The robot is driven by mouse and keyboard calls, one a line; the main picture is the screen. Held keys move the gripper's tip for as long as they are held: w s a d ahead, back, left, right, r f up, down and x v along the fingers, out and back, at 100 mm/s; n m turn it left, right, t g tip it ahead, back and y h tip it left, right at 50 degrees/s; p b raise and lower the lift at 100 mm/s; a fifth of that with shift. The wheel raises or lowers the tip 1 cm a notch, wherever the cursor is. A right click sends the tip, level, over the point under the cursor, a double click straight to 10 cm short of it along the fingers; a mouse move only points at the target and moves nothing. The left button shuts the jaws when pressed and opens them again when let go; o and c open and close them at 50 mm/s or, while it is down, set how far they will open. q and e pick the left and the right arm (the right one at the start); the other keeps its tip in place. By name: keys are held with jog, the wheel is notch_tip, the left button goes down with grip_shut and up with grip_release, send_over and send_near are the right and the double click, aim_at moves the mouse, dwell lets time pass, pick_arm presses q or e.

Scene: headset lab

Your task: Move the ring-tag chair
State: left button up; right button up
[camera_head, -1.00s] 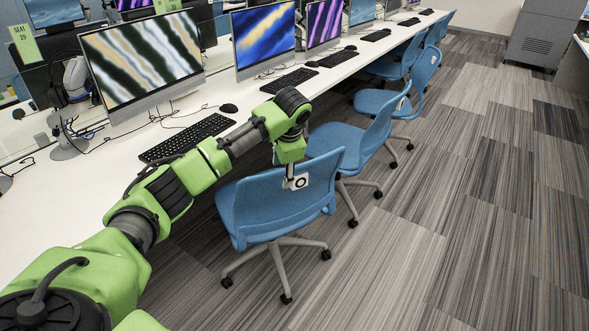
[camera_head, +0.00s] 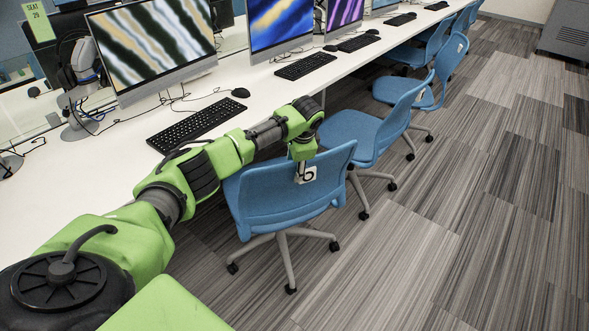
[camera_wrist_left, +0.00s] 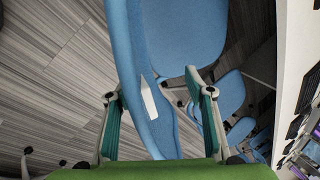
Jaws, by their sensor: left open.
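The ring-tag chair (camera_head: 280,205) is the nearest blue office chair, standing upright on casters at the desk. A white tag (camera_head: 309,174) with a black ring is on the back of its backrest, the ring partly covered by a finger. My left gripper (camera_head: 302,172) points down over the top edge of the backrest. In the left wrist view, the gripper (camera_wrist_left: 160,95) is open, with a finger on each side of the backrest (camera_wrist_left: 143,60) and gaps beside it. My right gripper is not in view.
A second blue chair (camera_head: 352,138) stands just beyond, with several more along the desk (camera_head: 105,185). A keyboard (camera_head: 196,125) and monitor (camera_head: 155,45) are on the desk beside my arm. The striped floor (camera_head: 440,220) to the right is clear.

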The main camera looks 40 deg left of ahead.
pick_arm(q)
jog(key=shift+x, duration=0.9)
jog(key=shift+a+f, duration=0.1)
jog(key=shift+f, duration=0.25)
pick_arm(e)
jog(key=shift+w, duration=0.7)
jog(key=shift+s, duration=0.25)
